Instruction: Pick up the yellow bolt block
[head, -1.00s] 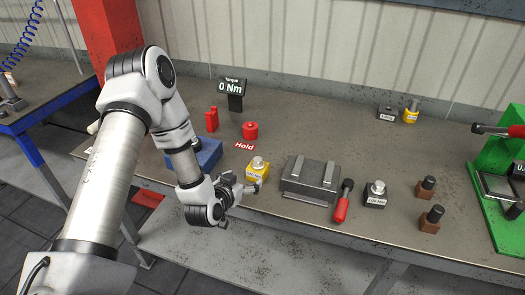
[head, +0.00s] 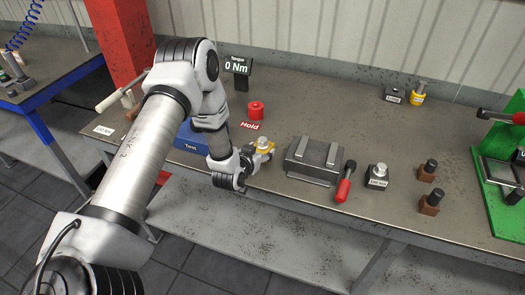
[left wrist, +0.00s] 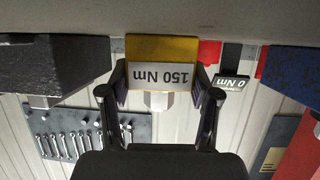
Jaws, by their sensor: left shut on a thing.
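The yellow bolt block (head: 265,143) is at the front of the bench, left of the grey fixture. In the left wrist view the yellow block (left wrist: 160,48) shows upside down with a white "150 Nm" label, between the two fingers. My left gripper (head: 259,155) is shut on it from the front side. The block's lower part is partly hidden by the gripper in the head view. I cannot tell whether it is clear of the bench. My right gripper is not in view.
A grey fixture (head: 314,160) and a red-handled tool (head: 345,182) stand close on the right, then a grey bolt block (head: 377,176) and two brown blocks. A red knob (head: 255,109), the torque display (head: 237,66) and a blue test box (head: 190,140) lie behind and left.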

